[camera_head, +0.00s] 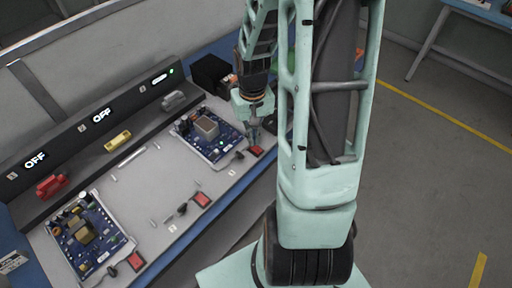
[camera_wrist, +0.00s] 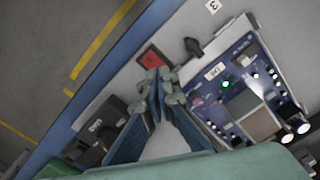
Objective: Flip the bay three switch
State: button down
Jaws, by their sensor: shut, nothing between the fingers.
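The bay three red switch (camera_wrist: 152,57) is a red square in a dark frame by the bench's front edge, near a label "3" (camera_wrist: 212,6). It also shows in the head view (camera_head: 256,151). A small black lever-like part (camera_wrist: 193,46) sits beside it. My gripper (camera_wrist: 160,82) is shut and empty, its tips just beside the red switch; I cannot tell whether they touch. In the head view my gripper (camera_head: 255,138) points down over that switch.
Bays one and two show "OFF" displays (camera_head: 35,159) (camera_head: 102,115) and have red switches (camera_head: 135,260) (camera_head: 202,199). Circuit boards (camera_head: 85,235) (camera_head: 212,134) lie on the bench. A black box (camera_head: 210,72) stands past the bench's far end. Loose small parts lie mid-bench.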

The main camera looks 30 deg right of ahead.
jog(key=shift+f+b, duration=0.9)
jog(key=shift+f, duration=0.25)
dwell(0.6)
jog(key=shift+r, duration=0.2)
notch_tip(320, 180, up, 7)
jog(key=p, duration=0.6)
jog(key=shift+f, duration=0.1)
dwell(0.4)
